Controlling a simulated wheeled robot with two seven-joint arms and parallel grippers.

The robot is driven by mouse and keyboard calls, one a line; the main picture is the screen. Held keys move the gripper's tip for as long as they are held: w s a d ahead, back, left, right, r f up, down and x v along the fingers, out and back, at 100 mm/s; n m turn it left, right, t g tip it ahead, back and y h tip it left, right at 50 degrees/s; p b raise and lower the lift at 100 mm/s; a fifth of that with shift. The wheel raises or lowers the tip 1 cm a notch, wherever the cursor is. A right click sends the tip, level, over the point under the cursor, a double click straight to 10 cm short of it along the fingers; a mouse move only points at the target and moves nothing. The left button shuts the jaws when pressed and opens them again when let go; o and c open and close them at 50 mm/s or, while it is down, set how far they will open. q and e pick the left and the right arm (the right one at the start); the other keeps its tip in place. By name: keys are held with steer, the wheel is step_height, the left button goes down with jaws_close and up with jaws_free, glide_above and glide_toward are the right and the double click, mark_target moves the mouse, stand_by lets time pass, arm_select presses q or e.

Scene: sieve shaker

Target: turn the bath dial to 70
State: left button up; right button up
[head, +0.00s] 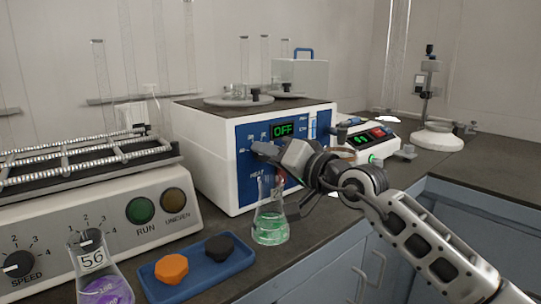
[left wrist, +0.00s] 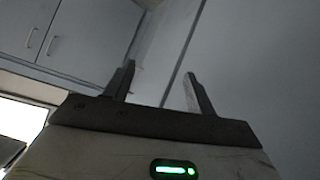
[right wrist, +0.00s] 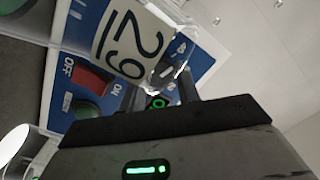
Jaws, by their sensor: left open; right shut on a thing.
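The bath (head: 213,150) is a white box with a blue front panel, and its green display (head: 283,130) reads OFF. My right gripper (head: 264,150) is at the panel, just below and left of the display, shut on the bath dial. In the right wrist view the panel (right wrist: 207,68) is close, and my right gripper's tips are partly hidden by glass. My left gripper (left wrist: 158,82) is open and empty, facing a bare wall and cupboards; it is outside the head view.
A flask of green liquid (head: 270,228) stands just in front of the bath, below my right gripper; its label (right wrist: 128,45) is close to the right wrist camera. A blue tray (head: 207,272), a purple flask (head: 100,285) and a shaker (head: 120,205) stand left. A balance-like device (head: 365,140) stands right.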

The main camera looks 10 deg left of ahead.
steer(key=shift+f+m+t+b, duration=0.1)
steer(key=shift+m+t+b, duration=0.25)
steer(key=shift+m, duration=3.05)
steer(key=o, duration=1)
